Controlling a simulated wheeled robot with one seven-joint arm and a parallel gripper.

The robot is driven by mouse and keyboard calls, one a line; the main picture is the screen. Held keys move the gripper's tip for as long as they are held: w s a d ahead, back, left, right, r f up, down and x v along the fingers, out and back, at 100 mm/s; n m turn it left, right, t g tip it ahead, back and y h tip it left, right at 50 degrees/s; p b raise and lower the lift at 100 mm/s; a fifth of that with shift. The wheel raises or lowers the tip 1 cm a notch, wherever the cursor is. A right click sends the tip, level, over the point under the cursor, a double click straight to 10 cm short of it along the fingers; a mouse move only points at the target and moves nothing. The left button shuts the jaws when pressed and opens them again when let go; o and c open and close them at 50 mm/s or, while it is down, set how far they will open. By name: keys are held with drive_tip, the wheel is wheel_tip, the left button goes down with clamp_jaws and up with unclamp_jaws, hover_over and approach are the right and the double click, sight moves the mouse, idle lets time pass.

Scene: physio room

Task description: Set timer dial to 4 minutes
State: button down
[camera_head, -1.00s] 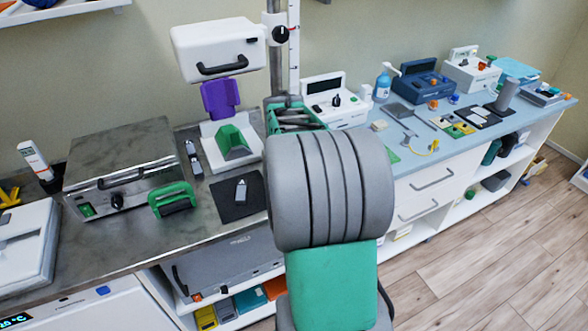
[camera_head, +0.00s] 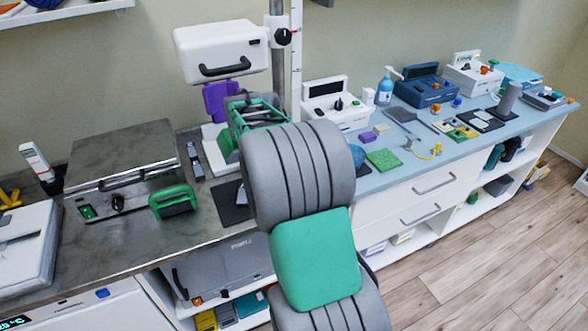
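No dial is clearly marked as the timer at this size. The steel-topped box (camera_head: 125,160) at the left has a black knob (camera_head: 117,202) and a green switch on its front. A white console (camera_head: 350,115) behind the arm has a dark screen and a black knob (camera_head: 338,104). The scales and pointer settings are too small to read. My gripper (camera_head: 255,112) is in front of the white-and-purple stand, above the counter; its fingers are largely hidden behind my grey arm.
A white head unit (camera_head: 221,50) on a pole overhangs the counter close to my gripper. A green-handled item (camera_head: 174,202) sits before the steel box.

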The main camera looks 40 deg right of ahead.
idle(0.4)
drive_tip(key=c, duration=1.1)
unclamp_jaws()
drive_tip(key=shift+r, duration=0.3)
drive_tip(key=shift+a+r, duration=0.9)
drive_tip(key=shift+r, duration=0.2)
drive_tip(key=a+b, duration=0.2)
drive_tip(key=a, duration=0.9)
drive_tip(key=shift+w+a, duration=0.1)
drive_tip(key=shift+a, duration=0.05)
